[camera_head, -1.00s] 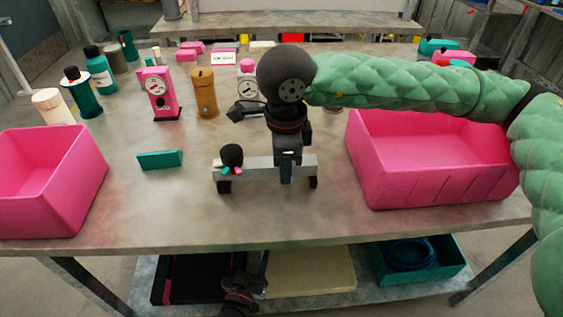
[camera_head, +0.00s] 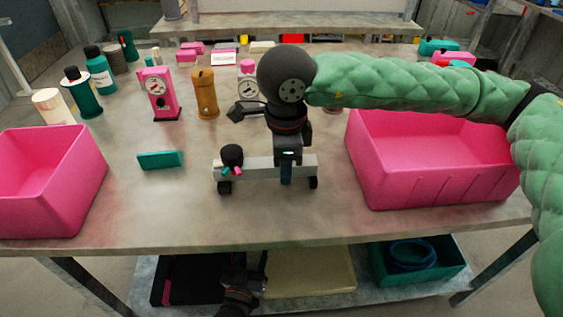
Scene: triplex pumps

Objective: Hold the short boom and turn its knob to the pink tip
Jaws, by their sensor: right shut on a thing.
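The short boom (camera_head: 258,169) is a grey bar with black feet at the middle of the table. Its black knob (camera_head: 232,154) sits at the left end, with a teal tip (camera_head: 226,172) and a pink tip (camera_head: 238,170) just below it. My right gripper (camera_head: 287,170) comes down from above and is shut on the boom right of its middle. My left gripper (camera_head: 245,284) is low at the bottom of the picture, in front of the lower shelf and apart from the boom. Its fingers are too dark to read.
A pink bin (camera_head: 55,205) stands at the left and another (camera_head: 430,185) at the right. A teal block (camera_head: 160,160) lies left of the boom. A pink pump (camera_head: 160,92), an orange cylinder (camera_head: 205,95) and several bottles stand behind. The table front is clear.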

